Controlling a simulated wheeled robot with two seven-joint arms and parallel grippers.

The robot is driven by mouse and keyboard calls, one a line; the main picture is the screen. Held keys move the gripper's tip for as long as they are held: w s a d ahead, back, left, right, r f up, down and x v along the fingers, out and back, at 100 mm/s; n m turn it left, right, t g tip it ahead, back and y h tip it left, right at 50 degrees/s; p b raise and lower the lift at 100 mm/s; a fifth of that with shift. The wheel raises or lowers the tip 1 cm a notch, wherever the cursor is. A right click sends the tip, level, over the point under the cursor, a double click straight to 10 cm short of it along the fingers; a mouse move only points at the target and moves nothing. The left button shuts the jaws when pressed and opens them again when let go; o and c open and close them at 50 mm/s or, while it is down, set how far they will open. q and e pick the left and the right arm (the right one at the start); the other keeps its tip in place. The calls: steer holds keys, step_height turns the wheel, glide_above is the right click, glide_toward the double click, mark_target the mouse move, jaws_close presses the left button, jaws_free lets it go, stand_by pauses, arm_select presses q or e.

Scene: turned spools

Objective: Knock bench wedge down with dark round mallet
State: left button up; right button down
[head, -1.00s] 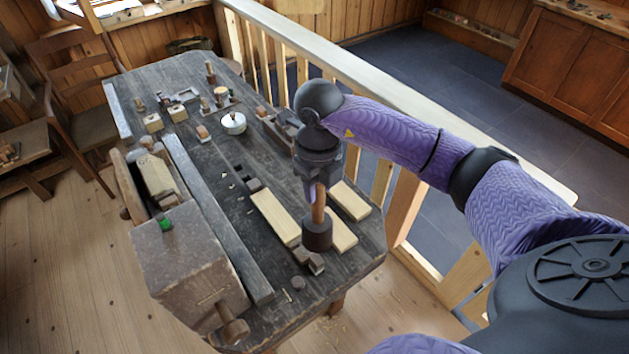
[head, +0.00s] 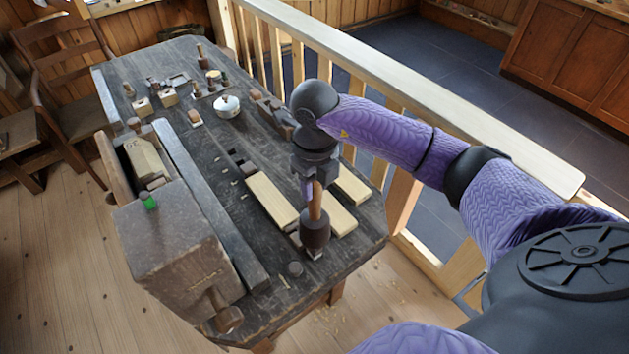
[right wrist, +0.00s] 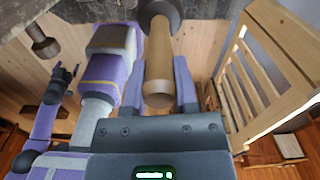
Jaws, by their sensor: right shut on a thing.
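My right gripper (head: 315,182) is shut on the wooden handle (head: 315,203) of the dark round mallet, whose head (head: 315,232) hangs below it near the bench's front right end. In the right wrist view the pale handle (right wrist: 158,75) lies between the fingers (right wrist: 160,85), with the dark head (right wrist: 160,10) at the top. A small block (head: 316,253), seemingly the bench wedge, shows below the mallet head, mostly hidden. I cannot tell whether they touch. My left gripper (right wrist: 63,80) shows small in the right wrist view, fingers apart, apparently empty.
A vise (head: 180,235) is at the left. A railing (head: 400,105) runs along the right.

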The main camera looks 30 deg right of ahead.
mark_target(314, 197)
arm_select(q)
steer(key=shift+d, duration=0.15)
arm_select(e)
steer(key=shift+f, duration=0.1)
steer(key=shift+f+b, duration=0.3)
steer(key=shift+b, duration=0.05)
step_height(314, 197, down, 3)
steer(key=shift+f+b, duration=0.1)
steer(key=shift+b, duration=1.15)
arm_select(q)
steer(key=f, duration=0.3)
steer(key=shift+d, duration=0.25)
steer(key=shift+a, duration=0.3)
arm_select(e)
steer(key=shift+r, duration=0.2)
